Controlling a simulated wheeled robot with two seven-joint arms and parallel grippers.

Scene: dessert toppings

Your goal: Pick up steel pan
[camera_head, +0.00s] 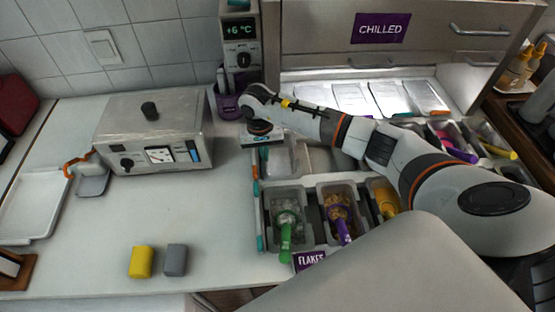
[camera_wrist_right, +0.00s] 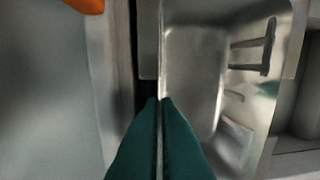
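The steel pan (camera_head: 283,158) is an empty metal tray at the back left of the topping well, partly hidden by my right arm. In the right wrist view the pan (camera_wrist_right: 195,70) shows its bare floor and shiny walls. My right gripper (camera_head: 262,142) points down at the pan's left side. In the right wrist view its two dark teal fingers (camera_wrist_right: 159,104) are nearly together, with the pan's left rim running between them. The grip looks shut on that rim. My left gripper is not in view.
Tubs with a green scoop (camera_head: 286,240) and a purple scoop (camera_head: 342,228) stand in front of the pan. A steel appliance (camera_head: 155,133) stands to the left. Yellow (camera_head: 141,261) and grey (camera_head: 176,259) blocks lie on the counter. The counter's left middle is clear.

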